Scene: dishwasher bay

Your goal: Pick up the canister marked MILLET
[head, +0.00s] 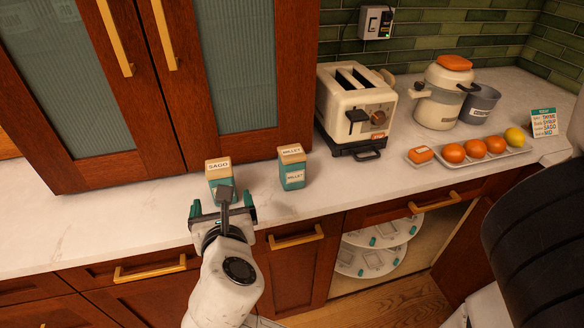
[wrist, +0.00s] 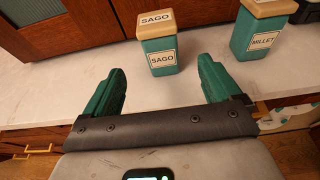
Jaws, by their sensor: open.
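The canister marked MILLET (head: 292,170) is teal with a pale wooden lid and stands upright on the white counter. It also shows at the right of the wrist view (wrist: 262,33). A similar canister marked SAGO (head: 216,168) stands to its left; in the wrist view the SAGO canister (wrist: 158,52) is ahead of the space between my fingers. My gripper (head: 223,208) is open and empty at the counter's front edge, in front of SAGO and left of MILLET. Its two green fingers show apart in the wrist view (wrist: 160,88).
A cream toaster (head: 350,95) stands right of MILLET. Farther right are a cream pot (head: 440,100), a grey canister (head: 480,103) and a tray (head: 515,155) of fruit. Wooden cabinets (head: 230,60) rise behind the canisters. The counter's left part (head: 90,220) is clear.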

